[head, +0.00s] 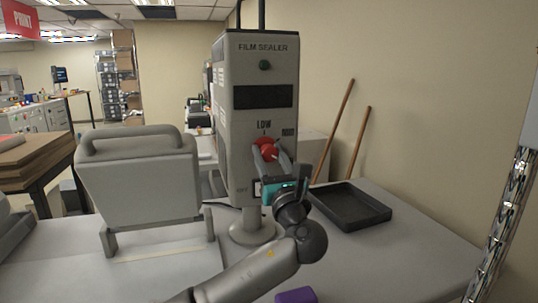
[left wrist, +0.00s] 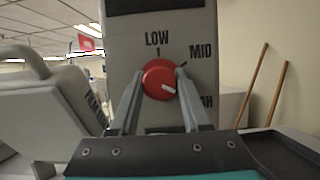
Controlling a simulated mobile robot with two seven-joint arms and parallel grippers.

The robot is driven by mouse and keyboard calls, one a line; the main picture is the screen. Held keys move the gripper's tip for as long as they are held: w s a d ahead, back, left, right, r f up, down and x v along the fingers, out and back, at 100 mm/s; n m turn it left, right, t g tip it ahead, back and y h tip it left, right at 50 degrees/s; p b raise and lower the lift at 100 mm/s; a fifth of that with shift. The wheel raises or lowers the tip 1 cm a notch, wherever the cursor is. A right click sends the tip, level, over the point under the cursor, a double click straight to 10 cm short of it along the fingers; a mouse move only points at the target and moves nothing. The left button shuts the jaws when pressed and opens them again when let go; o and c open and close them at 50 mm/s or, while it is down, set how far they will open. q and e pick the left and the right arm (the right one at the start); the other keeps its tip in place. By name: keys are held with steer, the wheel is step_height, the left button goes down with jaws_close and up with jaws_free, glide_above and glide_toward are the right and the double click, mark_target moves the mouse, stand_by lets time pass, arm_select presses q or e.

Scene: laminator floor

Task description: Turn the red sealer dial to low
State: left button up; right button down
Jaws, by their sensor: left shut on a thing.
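The red sealer dial (head: 267,148) is on the front of the grey film sealer (head: 262,72), under a dark display. My left gripper (head: 270,155) is shut on the dial, one finger on each side. The left wrist view shows the red dial (left wrist: 157,76) between the fingers of the left gripper (left wrist: 159,88). Its white mark points to the lower right, toward the partly hidden HIGH label (left wrist: 206,101). LOW (left wrist: 157,38) is straight above the dial and MID (left wrist: 200,51) is at the upper right. My right gripper is not in view.
A grey machine with a handle (head: 140,175) stands left of the sealer. A black tray (head: 378,219) lies to the right, with two wooden poles (head: 335,130) leaning behind it. A purple object (head: 296,296) is at the front table edge. The table's right front is clear.

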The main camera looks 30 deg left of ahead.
arm_select(q)
jaws_close()
